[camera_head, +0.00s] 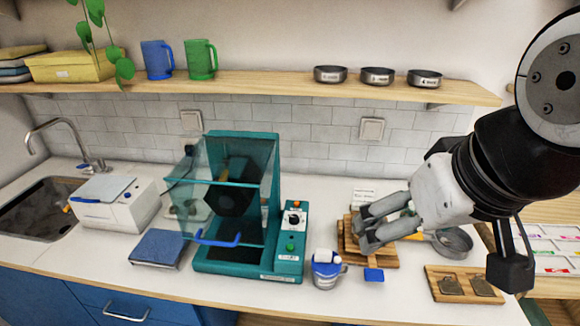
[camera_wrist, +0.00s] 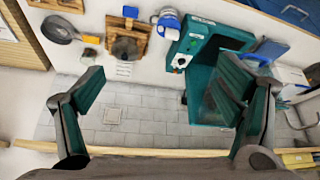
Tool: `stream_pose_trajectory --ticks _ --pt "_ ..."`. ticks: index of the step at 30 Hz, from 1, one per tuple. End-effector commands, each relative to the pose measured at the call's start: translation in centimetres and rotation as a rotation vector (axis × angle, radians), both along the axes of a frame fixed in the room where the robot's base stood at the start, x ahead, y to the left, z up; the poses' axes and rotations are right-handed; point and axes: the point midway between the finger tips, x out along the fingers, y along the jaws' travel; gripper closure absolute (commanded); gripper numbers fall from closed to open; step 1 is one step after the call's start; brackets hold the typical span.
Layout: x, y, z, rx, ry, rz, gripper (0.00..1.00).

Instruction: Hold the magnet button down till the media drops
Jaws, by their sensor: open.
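A teal machine (camera_head: 228,262) stands on the counter with a clear cover (camera_head: 225,175) and a blue handle (camera_head: 218,240). I cannot read which is the magnet button. The panel also shows in the wrist view (camera_wrist: 185,54). My gripper (camera_head: 368,229) is open and empty, right of the panel and apart from it. Its fingers (camera_wrist: 160,85) are wide apart in the wrist view.
A blue-and-white container (camera_head: 327,270) stands front right of the machine, with a small blue block (camera_head: 374,274) beside it. Wooden boards (camera_head: 384,262), a pan (camera_head: 455,241) and a wooden tray (camera_head: 440,291) lie to the right. A shelf (camera_head: 270,85) runs above.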

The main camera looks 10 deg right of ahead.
Motion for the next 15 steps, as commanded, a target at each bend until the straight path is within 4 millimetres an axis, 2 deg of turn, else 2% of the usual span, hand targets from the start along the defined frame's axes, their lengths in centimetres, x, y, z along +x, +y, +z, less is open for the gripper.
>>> stream_pose_trajectory --ticks 1,2,12,15 --pt "0.00 0.00 -0.01 0.000 0.000 0.000 0.17" --pt "0.00 0.00 0.00 0.000 0.000 0.000 0.24" --pt "0.00 0.01 0.01 0.000 0.000 0.000 1.00" --pt "0.00 0.01 0.01 0.000 0.000 0.000 1.00"
